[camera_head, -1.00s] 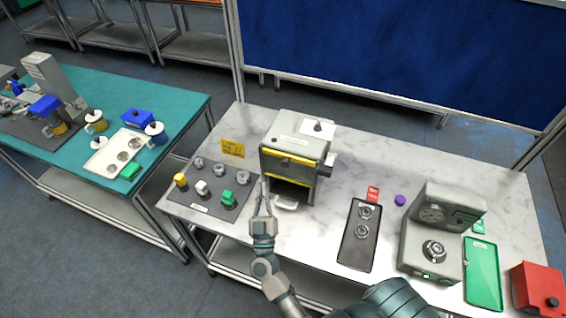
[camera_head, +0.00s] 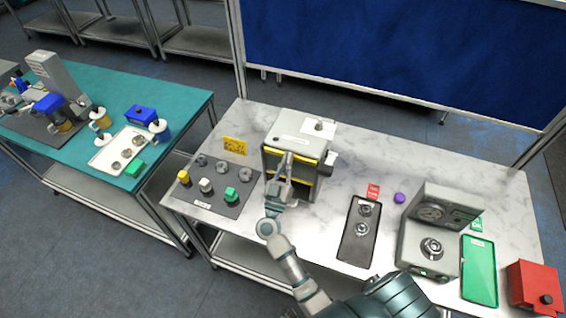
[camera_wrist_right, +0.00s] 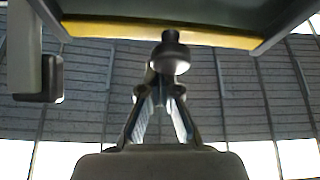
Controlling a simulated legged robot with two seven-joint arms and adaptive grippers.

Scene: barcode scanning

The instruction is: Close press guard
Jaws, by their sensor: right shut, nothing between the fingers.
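The press (camera_head: 299,133) is a grey box on the marble-topped table, with yellow edging on its front. The yellow-edged front panel (camera_head: 308,155), which looks like the guard, sits high, with a dark opening below it. My right gripper (camera_head: 287,162) is in front of that panel, shut and empty, and partly hides the opening. In the right wrist view, the gripper fingers (camera_wrist_right: 161,85) reach up to a dark round knob (camera_wrist_right: 170,54) below a yellow edge (camera_wrist_right: 160,33). Whether they touch the knob is unclear. My left gripper is out of view.
Left of the press, a dark mat (camera_head: 211,188) holds several small parts, with a yellow sign (camera_head: 235,146) behind. To the right are a black tray (camera_head: 357,244), a grey gauge device (camera_head: 432,240), a green tray (camera_head: 479,272) and a red box (camera_head: 535,288).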

